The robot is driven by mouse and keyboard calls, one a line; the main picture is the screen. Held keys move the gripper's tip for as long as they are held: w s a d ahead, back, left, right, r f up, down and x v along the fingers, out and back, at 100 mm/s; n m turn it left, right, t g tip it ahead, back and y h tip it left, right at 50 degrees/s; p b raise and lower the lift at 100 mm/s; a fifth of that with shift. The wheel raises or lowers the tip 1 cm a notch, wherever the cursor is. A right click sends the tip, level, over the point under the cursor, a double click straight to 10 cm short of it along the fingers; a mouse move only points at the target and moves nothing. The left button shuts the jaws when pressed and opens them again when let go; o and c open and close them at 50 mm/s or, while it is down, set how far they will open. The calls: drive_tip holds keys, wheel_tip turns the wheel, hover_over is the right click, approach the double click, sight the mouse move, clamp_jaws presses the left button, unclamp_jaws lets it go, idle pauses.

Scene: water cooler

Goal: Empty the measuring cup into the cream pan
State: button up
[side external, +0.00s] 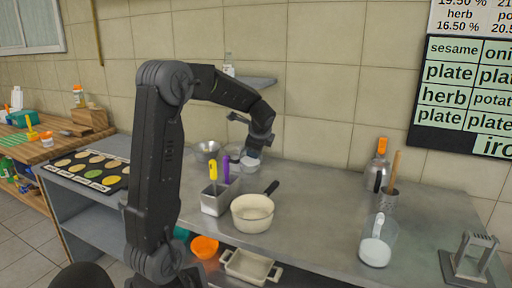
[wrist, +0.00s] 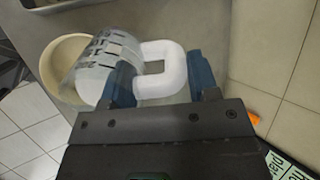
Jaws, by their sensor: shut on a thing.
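My gripper (side external: 260,144) is raised over the back of the counter, behind the cream pan. In the wrist view its two blue fingers (wrist: 161,84) are shut on the white handle of the clear measuring cup (wrist: 112,52). The cup has dark printed marks and something white in it. In the side view the cup (side external: 250,162) is small and partly hidden; I cannot tell its exact tilt. The cream pan (side external: 252,213) stands on the counter with its dark handle pointing back right. In the wrist view the pan (wrist: 66,52) is partly covered by the cup.
A metal box with yellow and purple handled tools (side external: 215,200) stands left of the pan. A metal bowl (side external: 207,150) is behind it. The counter between is clear.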

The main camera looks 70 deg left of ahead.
drive_tip(key=shift+d+r+y, duration=0.2)
drive_tip(key=shift+y, duration=0.4)
drive_tip(key=shift+s+d+y, duration=0.1)
drive_tip(key=shift+d+y, duration=0.05)
drive_tip(key=shift+y, duration=0.25)
drive_tip(key=shift+d+y, duration=0.25)
drive_tip(key=shift+y, duration=0.25)
idle(1.2)
drive_tip(key=shift+s+d+t+y, duration=0.1)
drive_tip(key=shift+d+t+y, duration=0.3)
drive_tip(key=shift+y, duration=0.5)
idle(3.1)
drive_tip(key=shift+d+y, duration=0.2)
drive_tip(key=shift+y, duration=0.1)
drive_tip(key=shift+f, duration=0.15)
idle(0.8)
